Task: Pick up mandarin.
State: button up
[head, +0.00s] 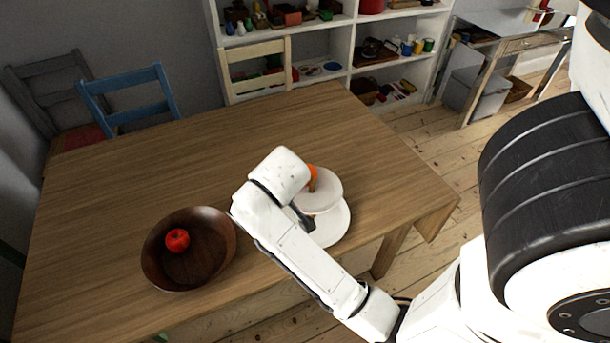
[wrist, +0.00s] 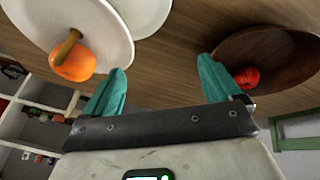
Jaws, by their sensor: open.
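The orange mandarin (head: 313,171) shows partly behind my arm in the head view, at the upper plate of a white two-tier stand (head: 336,232). In the wrist view the whole mandarin (wrist: 74,64) lies at the upper left, against the brown post of the stand (wrist: 118,50). My gripper (wrist: 162,70) is open, with two teal fingers apart and nothing between them. In the wrist view the mandarin is left of the left finger, not between the fingers. In the head view my arm hides the fingers.
A dark wooden bowl (head: 216,256) with a red fruit (head: 177,240) stands left of my arm on the wooden table (head: 130,190). The back of the table is clear. Chairs, including a blue one (head: 125,93), and white shelves (head: 340,45) stand behind it.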

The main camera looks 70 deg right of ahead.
jog(key=s+d+r+m+g+b, duration=0.1)
jog(key=s+d+r+m+g, duration=0.1)
jog(key=d+r+m, duration=0.45)
jog(key=s+d+r+m+g, duration=0.1)
jog(key=s+d+r+m, duration=0.15)
jog(key=d, duration=0.75)
jog(key=a+f+y, duration=0.1)
jog(key=f, duration=0.2)
jog(key=a+f+m+y, duration=0.1)
jog(key=f, duration=0.2)
jog(key=a+f+m+y, duration=0.1)
jog(key=f+y, duration=0.1)
jog(key=f, duration=0.2)
jog(key=shift+w+t+p, duration=0.25)
jog(key=shift+t+p, duration=0.05)
jog(key=shift+p, duration=0.05)
jog(key=shift+c, duration=0.4)
jog(key=shift+d, duration=0.1)
jog(key=c, duration=1.1)
